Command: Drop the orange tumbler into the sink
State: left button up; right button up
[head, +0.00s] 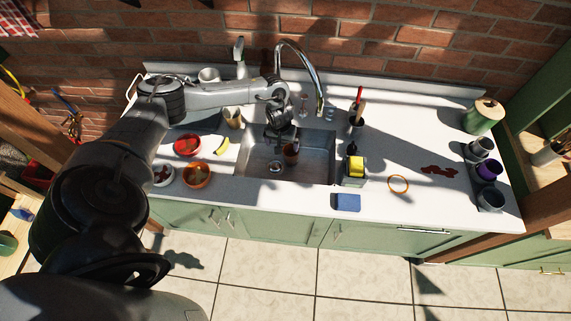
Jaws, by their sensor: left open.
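The orange tumbler (291,154), dark orange-brown in the shade, shows within the outline of the steel sink (322,160). My left gripper (281,136) is over the sink, just above and beside the tumbler in the picture. It is open. The gripper is small and dark here, so I cannot tell whether its fingers touch the tumbler or whether the tumbler rests on the sink floor. The drain (274,167) shows to the left of the tumbler. My right gripper is out of view.
A curved tap (302,58) rises behind the sink.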

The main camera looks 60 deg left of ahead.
pick_arm(q)
notch_tip(320, 180, up, 10)
jog(key=shift+s+d+r+p, duration=0.25)
jog(key=shift+s+d+p, duration=0.15)
jog(key=shift+s+p, duration=0.05)
dwell(0.3)
